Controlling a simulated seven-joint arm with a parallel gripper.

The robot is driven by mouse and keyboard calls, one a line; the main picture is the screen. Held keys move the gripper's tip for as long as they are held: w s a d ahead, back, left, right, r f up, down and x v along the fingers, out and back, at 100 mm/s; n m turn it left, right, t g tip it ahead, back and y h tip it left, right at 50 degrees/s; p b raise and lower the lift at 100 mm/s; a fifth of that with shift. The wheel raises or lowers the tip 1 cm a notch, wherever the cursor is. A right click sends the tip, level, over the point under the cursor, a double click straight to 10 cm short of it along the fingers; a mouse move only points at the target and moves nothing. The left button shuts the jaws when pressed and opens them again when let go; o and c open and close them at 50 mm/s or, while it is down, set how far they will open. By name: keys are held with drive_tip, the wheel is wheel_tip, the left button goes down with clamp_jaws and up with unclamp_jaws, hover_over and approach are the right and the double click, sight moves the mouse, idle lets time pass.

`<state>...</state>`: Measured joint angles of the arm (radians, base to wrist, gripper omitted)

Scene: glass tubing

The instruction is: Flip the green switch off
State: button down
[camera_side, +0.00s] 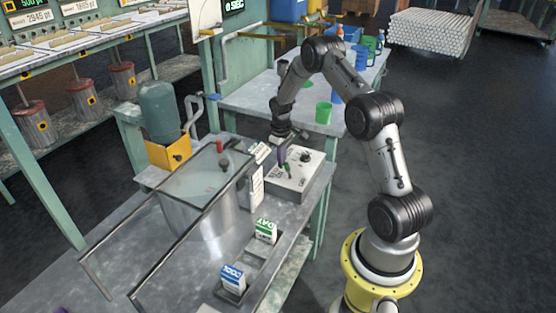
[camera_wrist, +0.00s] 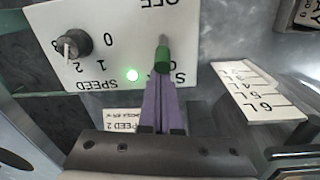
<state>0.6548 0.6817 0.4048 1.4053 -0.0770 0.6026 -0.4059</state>
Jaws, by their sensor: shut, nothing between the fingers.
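The green switch (camera_wrist: 162,60) is a toggle with a green sleeve on a white control panel (camera_wrist: 215,25). In the side view the switch (camera_side: 287,170) shows on the panel box (camera_side: 300,185). My gripper (camera_wrist: 160,84) has its purple fingers shut and empty, with the tips just below the green sleeve in the wrist view. I cannot tell whether they touch it. My gripper also shows in the side view (camera_side: 283,160).
A black speed knob (camera_wrist: 70,45) sits on the same panel. A white scale marked in litres (camera_wrist: 245,90) stands beside the panel. A metal pot (camera_side: 205,215) under a glass cover is to the left, with small cartons marked DAY (camera_side: 265,231) and COOL (camera_side: 232,279) in front.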

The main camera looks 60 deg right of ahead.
drive_tip(key=shift+s+r, duration=0.1)
drive_tip(key=shift+s, duration=0.05)
idle(0.3)
drive_tip(key=shift+s+r, duration=0.2)
drive_tip(key=shift+s, duration=0.45)
drive_tip(key=shift+s+r, duration=0.2)
drive_tip(key=shift+s, duration=0.45)
drive_tip(key=shift+r, duration=0.15)
drive_tip(key=shift+r, duration=0.65)
wheel_tip(320, 180, up, 9)
drive_tip(key=s, duration=0.2)
drive_tip(key=shift+r, duration=0.1)
idle(0.3)
